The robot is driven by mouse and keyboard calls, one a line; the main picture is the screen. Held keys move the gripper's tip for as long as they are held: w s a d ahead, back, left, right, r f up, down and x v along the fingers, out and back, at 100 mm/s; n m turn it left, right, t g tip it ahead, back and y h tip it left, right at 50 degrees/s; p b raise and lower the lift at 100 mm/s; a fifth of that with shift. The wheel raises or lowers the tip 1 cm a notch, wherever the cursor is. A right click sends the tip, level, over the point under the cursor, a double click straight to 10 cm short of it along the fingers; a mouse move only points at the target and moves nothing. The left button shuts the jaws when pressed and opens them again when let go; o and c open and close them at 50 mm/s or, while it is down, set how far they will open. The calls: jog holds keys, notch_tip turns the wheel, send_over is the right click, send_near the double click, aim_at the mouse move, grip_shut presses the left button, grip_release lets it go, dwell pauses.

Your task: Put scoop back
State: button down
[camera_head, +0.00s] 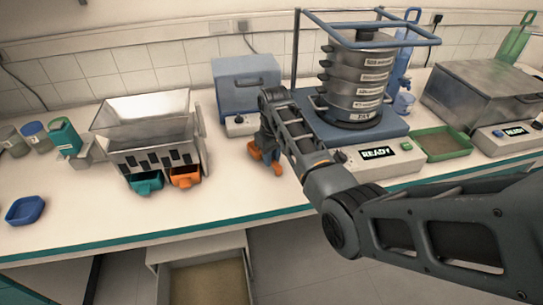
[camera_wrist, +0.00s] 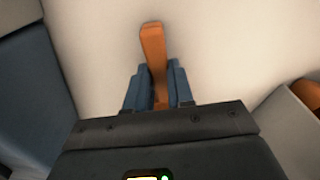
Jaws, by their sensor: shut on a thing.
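My gripper (camera_head: 266,147) is over the bench between the sample splitter and the sieve shaker, pointing down. It is shut on the orange scoop (camera_head: 277,168), which shows at and below the fingers. In the wrist view, the scoop's orange handle (camera_wrist: 153,48) stands between the two blue fingers of my gripper (camera_wrist: 157,76). The rest of the scoop is hidden by the fingers and gripper body. I cannot tell whether the scoop touches the bench.
The splitter (camera_head: 150,130) with a green bin (camera_head: 146,183) and an orange bin (camera_head: 185,178) stands left. The sieve stack (camera_head: 357,82) stands right, behind a READY panel (camera_head: 378,153). A blue dish (camera_head: 25,210) lies far left. The front bench strip is clear; an open drawer (camera_head: 205,248) is below.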

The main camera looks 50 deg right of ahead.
jog(key=shift+f, duration=0.2)
jog(key=c, duration=1)
grip_release()
jog(key=shift+r, duration=0.1)
jog(key=r, duration=1.2)
jog(key=shift+s+r, duration=0.1)
jog(key=shift+s, duration=0.3)
